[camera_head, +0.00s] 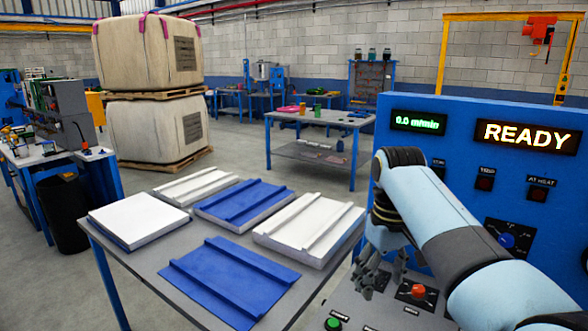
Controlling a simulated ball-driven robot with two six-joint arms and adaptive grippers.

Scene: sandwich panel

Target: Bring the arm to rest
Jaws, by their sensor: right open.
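My right arm comes in from the lower right, light blue with dark joints. My right gripper (380,275) points down over the grey sloping desk of the blue control panel (440,150). Its fingers are apart and nothing shows between them. A red button (417,291) sits just right of the fingers, and I cannot tell whether they touch anything. A green button (333,324) is nearer, to the lower left. The panel's displays read "READY" (527,136) and "0.0 m/min" (418,122). My left gripper is not in view.
A grey table (140,284) left of the panel carries several white and blue ribbed panels, including a blue sheet (230,280) in front. Stacked wrapped bales (150,55) on pallets stand behind. A workbench (320,117) stands farther back. Open floor lies between.

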